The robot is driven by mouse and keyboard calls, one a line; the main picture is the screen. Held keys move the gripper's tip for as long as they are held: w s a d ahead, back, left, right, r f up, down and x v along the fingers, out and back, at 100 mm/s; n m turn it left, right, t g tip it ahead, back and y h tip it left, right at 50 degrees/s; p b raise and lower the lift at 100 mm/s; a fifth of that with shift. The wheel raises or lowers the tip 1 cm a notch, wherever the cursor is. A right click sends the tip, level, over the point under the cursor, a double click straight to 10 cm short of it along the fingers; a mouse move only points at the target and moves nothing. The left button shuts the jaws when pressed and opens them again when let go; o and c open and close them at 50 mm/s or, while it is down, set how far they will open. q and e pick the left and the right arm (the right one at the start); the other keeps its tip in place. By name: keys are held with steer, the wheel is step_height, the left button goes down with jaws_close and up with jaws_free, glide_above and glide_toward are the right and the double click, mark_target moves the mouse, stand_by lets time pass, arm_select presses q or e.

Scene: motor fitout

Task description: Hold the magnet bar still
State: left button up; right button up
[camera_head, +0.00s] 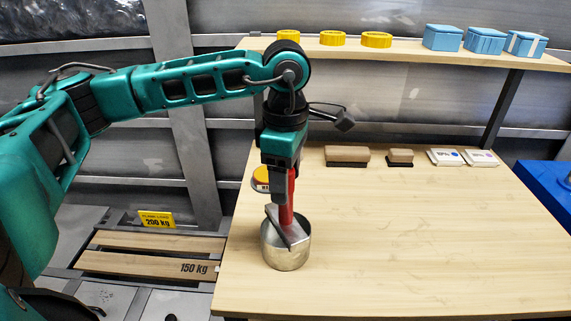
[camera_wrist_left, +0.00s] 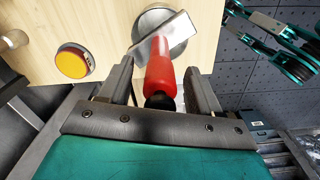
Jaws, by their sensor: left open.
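The magnet bar is a grey flat bar (camera_head: 283,229) with an upright red handle (camera_head: 287,209). It lies slantwise across the top of a round metal can (camera_head: 288,256) near the table's left edge. In the left wrist view the bar (camera_wrist_left: 152,46) crosses the can's round top. My left gripper (camera_head: 284,192) points down over the bar with its fingers open. In the left wrist view the red handle (camera_wrist_left: 161,78) stands between the two fingers, with a gap showing on each side. My right gripper is not seen in the head view.
Brushes (camera_head: 347,155) and small white boxes (camera_head: 445,157) line the table's back. Yellow rings (camera_head: 332,39) and blue boxes (camera_head: 443,37) stand on the shelf above. The wooden table (camera_head: 430,235) is clear to the right.

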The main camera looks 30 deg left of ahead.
arm_select(q)
steer(key=shift+c, duration=0.3)
jaws_close()
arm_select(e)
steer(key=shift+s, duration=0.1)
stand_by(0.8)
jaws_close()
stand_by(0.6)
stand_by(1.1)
